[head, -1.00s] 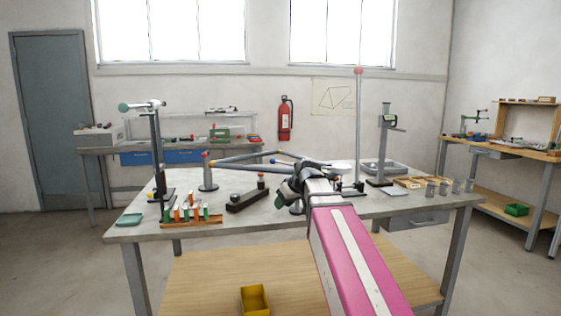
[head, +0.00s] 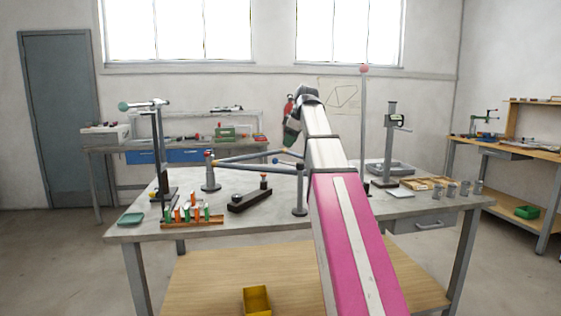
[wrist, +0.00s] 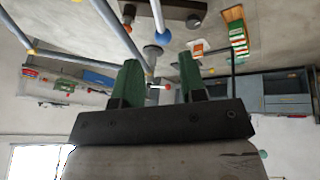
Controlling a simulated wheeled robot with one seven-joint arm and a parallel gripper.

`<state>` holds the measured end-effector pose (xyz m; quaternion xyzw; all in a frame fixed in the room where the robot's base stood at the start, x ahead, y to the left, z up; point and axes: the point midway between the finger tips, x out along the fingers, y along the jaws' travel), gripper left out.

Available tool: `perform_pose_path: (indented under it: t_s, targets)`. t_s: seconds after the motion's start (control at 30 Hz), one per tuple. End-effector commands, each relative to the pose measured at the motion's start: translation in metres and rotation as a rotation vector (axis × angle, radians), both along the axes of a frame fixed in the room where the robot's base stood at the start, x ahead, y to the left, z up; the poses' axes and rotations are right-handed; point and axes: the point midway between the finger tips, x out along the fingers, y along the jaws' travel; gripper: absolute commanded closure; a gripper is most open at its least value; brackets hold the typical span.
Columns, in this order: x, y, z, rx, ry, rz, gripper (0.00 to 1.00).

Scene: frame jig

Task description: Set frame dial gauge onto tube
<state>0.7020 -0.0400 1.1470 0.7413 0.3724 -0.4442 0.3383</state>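The frame's grey tubes (head: 250,155) form an open, angled shape above the table, with orange and blue joints. Tubes (wrist: 108,25) also cross the top of the wrist view. My gripper (head: 290,138) is raised above the back of the table, beyond the frame in the picture. In the wrist view my gripper (wrist: 160,82) shows two green-padded fingers spread apart. I cannot pick out the dial gauge with certainty. My arm hides part of the table.
A black block (head: 249,201) and a rack of coloured pieces (head: 192,221) sit at front left. A tall stand (head: 160,150) rises at left, a thin pole (head: 363,125) and a height gauge (head: 391,145) at right. Small grey cups (head: 452,190) stand near the right edge.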

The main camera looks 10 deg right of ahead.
Motion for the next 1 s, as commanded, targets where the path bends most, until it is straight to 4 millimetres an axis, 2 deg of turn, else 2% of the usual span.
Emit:
perform_pose_path:
  t_s: [0.2,0.5,0.7,1.0]
  targets:
    - [0.011,0.01,-0.035,0.0,0.004,-0.001,0.62]
    - [0.026,0.021,-0.074,0.001,0.001,-0.001,0.62]
    - [0.03,0.023,-0.084,0.001,0.001,-0.002,0.62]
    - [0.031,0.024,-0.086,0.0,0.0,-0.002,0.62]
